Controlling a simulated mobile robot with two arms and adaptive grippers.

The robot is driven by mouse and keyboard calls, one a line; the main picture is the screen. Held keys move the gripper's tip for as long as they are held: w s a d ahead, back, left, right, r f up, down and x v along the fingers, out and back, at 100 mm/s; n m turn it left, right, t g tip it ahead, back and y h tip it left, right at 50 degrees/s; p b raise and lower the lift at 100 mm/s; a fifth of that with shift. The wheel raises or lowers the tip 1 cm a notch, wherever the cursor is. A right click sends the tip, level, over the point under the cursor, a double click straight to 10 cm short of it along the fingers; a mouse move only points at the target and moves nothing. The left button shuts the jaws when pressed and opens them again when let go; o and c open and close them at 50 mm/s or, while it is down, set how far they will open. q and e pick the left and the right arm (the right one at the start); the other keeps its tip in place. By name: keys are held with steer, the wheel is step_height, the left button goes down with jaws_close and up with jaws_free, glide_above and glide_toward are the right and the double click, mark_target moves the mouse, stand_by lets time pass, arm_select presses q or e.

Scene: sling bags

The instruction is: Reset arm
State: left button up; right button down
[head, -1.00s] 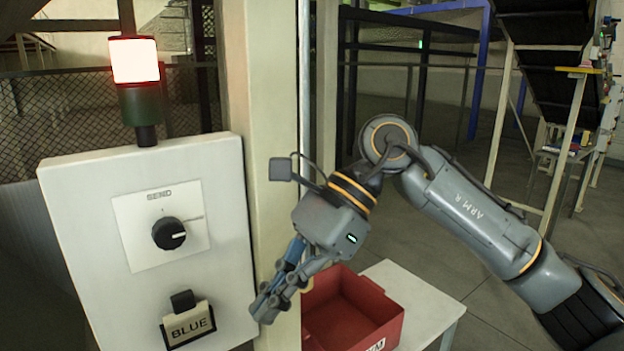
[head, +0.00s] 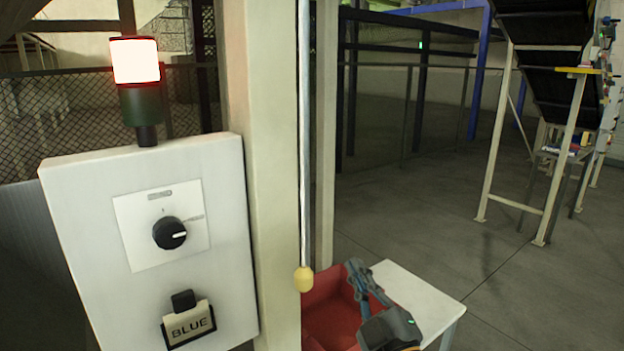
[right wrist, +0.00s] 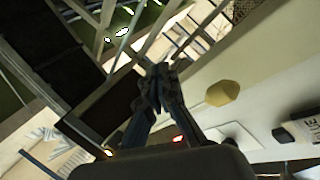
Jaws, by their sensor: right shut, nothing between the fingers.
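My right gripper (head: 354,268) is low in the head view, in front of the red box, shut and empty. Its closed fingers (right wrist: 158,72) also show in the right wrist view, pointing up. My left gripper is not in view. A lamp (head: 135,62) glows red and white on top of the panel.
A red box (head: 325,310) sits on a white table (head: 425,300), partly hidden by my right gripper. A yellow pull handle (head: 304,279) hangs beside the cream pillar (head: 262,150). A conveyor frame (head: 560,130) stands far right. The floor between is clear.

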steer(key=s+d+f+m+g+h, duration=0.2)
steer(key=s+d+f+m+g, duration=0.1)
steer(key=f, duration=0.5)
steer(key=s+d+f+m+g+h, duration=0.2)
steer(key=s+d+f+m+g, duration=0.1)
steer(key=f, duration=0.4)
steer(key=s+d+f+m+g+h, duration=0.2)
steer(key=s+d+f+g, duration=0.15)
steer(key=f, duration=0.45)
steer(key=s+d+f+m+g, duration=0.2)
steer(key=s+f+g, duration=0.3)
steer(key=s, duration=0.5)
steer(key=s+d+f+m+g, duration=0.1)
steer(key=s+f+m+g, duration=0.15)
steer(key=s+f, duration=0.55)
steer(key=s+f+n+g, duration=0.1)
steer(key=s+f, duration=0.1)
steer(key=f, duration=1.1)
steer(key=s+f+g, duration=0.1)
steer(key=s+f, duration=0.1)
steer(key=f, duration=1.1)
steer(key=s+d+f, duration=0.3)
steer(key=s+f, duration=1.1)
steer(key=s, duration=0.2)
steer(key=shift+f+g+h, duration=0.15)
steer(key=shift+g+h, duration=0.25)
steer(key=shift+d, duration=0.1)
